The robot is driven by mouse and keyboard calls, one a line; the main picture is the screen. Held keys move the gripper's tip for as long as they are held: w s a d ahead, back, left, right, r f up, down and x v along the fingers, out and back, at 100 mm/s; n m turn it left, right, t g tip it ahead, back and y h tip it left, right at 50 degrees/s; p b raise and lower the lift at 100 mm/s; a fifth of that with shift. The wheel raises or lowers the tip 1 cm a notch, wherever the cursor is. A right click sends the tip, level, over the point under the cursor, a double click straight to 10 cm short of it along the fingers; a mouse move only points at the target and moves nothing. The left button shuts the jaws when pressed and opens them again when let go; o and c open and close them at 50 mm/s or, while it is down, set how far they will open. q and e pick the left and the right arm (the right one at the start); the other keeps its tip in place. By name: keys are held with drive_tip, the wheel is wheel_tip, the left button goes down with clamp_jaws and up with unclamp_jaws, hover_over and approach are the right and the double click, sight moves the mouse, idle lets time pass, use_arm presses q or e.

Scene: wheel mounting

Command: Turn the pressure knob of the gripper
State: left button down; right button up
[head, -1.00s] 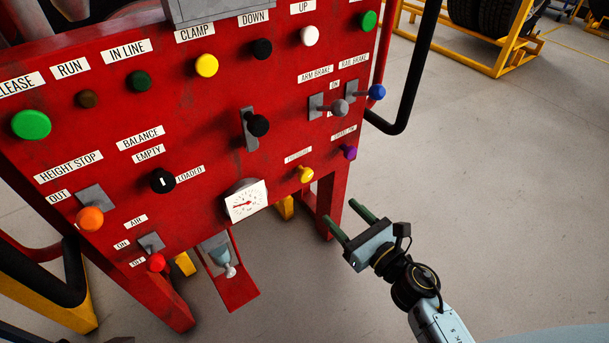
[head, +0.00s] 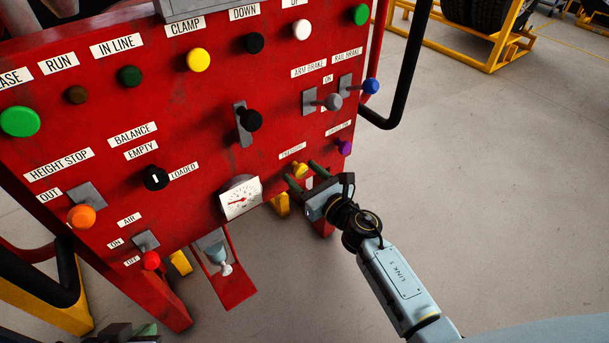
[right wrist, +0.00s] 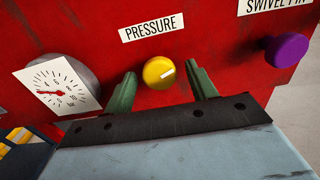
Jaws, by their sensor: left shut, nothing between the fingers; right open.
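The yellow pressure knob (head: 300,169) sits low on the right part of the red panel. My right gripper (head: 304,175) is open, with one green finger on each side of the knob. In the wrist view a gap shows between the knob and each finger of this gripper (right wrist: 163,85). My left gripper (head: 133,331) shows only partly at the bottom edge, shut and empty, away from the knob.
A white pressure gauge (head: 240,198) is left of the knob, its red needle pointing left. The purple swivel pin knob (head: 344,147) is to the right. A black lever (head: 250,120) and brake levers stand out above.

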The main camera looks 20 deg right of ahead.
drive_tip(key=shift+c, duration=0.4)
drive_tip(key=c, duration=0.9)
drive_tip(key=shift+m, duration=0.3)
